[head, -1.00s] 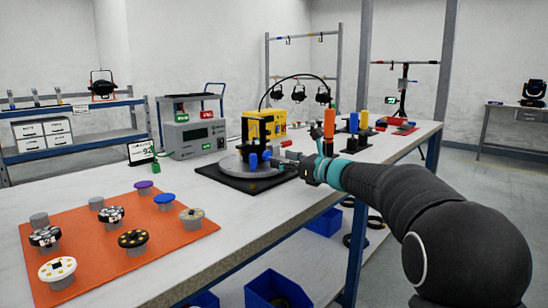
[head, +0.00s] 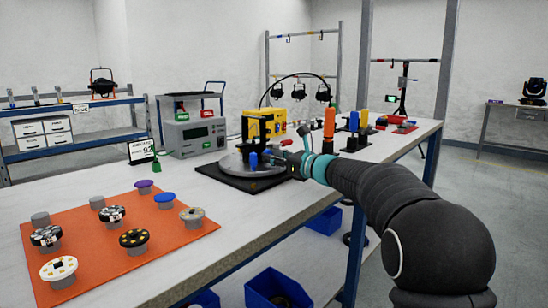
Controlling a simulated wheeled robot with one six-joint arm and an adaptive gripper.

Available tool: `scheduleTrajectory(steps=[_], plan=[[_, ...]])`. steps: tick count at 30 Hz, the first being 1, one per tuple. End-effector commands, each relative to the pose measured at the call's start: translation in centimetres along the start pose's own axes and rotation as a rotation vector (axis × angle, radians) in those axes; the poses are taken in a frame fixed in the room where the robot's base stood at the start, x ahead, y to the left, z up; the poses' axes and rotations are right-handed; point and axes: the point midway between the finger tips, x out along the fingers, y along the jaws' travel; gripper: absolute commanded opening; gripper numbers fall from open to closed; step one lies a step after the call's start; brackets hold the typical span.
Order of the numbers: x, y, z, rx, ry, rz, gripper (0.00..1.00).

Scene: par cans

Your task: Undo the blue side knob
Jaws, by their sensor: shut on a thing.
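The yellow and black fixture (head: 257,128) stands on a round grey plate (head: 232,163) over a black base (head: 243,182). An upright blue knob (head: 253,160) is at its front. The blue side knob (head: 267,154) shows as a small patch just right of that, mostly hidden by my gripper. My gripper (head: 276,158) comes in from the right, low beside the fixture, with its jaws shut on the side knob. The fingertips are small and partly hidden, so the exact contact is hard to see.
An orange mat (head: 95,262) with several round knobs lies at the front left. A grey meter box (head: 192,132) stands behind the plate. Orange, blue and yellow upright tools (head: 329,125) stand close behind my wrist. Bare white tabletop lies between mat and base.

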Motion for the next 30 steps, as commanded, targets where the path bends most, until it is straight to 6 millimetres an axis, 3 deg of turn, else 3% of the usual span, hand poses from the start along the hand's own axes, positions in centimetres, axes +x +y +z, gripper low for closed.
scheduleTrajectory(steps=[8,30], plan=[[0.00,0.05,-0.26,-0.048,0.000,0.000,0.00],[0.01,0.12,-0.29,-0.499,0.000,0.000,0.00]])
